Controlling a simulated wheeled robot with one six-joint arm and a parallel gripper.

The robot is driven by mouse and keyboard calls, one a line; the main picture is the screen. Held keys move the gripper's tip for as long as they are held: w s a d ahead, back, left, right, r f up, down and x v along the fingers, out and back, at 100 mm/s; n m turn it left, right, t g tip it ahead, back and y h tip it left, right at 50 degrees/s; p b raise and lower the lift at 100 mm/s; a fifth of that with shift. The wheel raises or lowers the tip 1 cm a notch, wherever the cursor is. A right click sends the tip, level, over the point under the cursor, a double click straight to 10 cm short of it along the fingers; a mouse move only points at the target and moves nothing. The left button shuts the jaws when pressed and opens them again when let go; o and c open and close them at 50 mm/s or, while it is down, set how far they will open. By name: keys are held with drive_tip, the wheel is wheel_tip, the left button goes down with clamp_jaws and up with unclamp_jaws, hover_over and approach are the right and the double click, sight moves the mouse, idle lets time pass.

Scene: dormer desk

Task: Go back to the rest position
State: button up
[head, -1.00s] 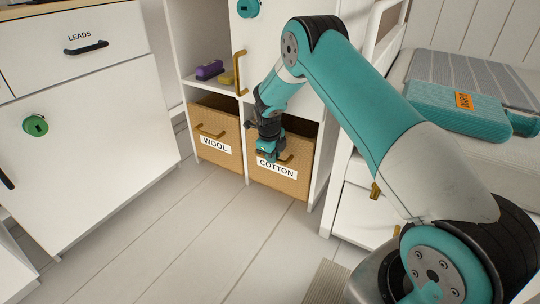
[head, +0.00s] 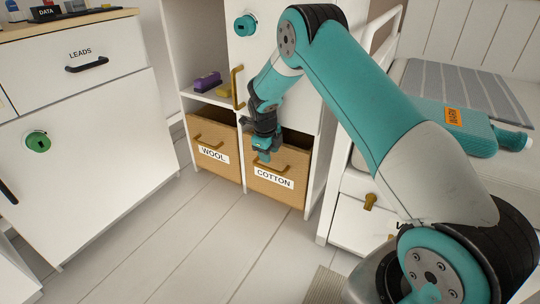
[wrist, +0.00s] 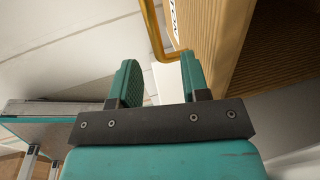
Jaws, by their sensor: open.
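My gripper (head: 262,154) hangs in front of the top edge of the COTTON drawer box (head: 262,191), near its brass handle (head: 270,166) in the head view. In the wrist view my gripper (wrist: 160,82) has its two teal fingers apart with nothing between them. The brass handle (wrist: 152,35) shows just beyond the fingertips there, and the ribbed tan box (wrist: 270,40) fills the upper right. I cannot tell whether a finger touches the handle.
A white LEADS cabinet (head: 85,120) stands left. A bed with a teal WARM bottle (head: 450,128) is right. The floor (head: 150,240) is clear.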

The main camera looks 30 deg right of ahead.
drive_tip(key=shift+s+r, duration=0.1)
drive_tip(key=shift+r, duration=0.35)
drive_tip(key=s+a+r+n+y+p, duration=0.1)
drive_tip(key=s+a+r+n+p, duration=0.1)
drive_tip(key=s+a+r+n, duration=0.55)
drive_tip(key=s+a+r+n+y+p, duration=0.1)
drive_tip(key=s+a+r+n+p, duration=0.3)
drive_tip(key=r, duration=0.6)
drive_tip(key=s+a+r+n+y+p, duration=0.1)
drive_tip(key=s+a+r+n+y, duration=0.15)
drive_tip(key=a+r+n, duration=0.4)
drive_tip(key=s+a+r+n+y+p, duration=0.1)
drive_tip(key=s+a+r+n+p, duration=0.1)
drive_tip(key=s+r+n, duration=0.65)
drive_tip(key=s+a+r+n+y+p, duration=0.1)
drive_tip(key=s+a+r+n+p, duration=0.3)
drive_tip(key=s+n, duration=0.8)
drive_tip(key=s+d+r+m+g+p, duration=0.1)
drive_tip(key=s+r+p, duration=0.2)
drive_tip(key=r+p, duration=3.3)
wheel_tip(320, 180, up, 3)
drive_tip(key=shift+p, duration=0.3)
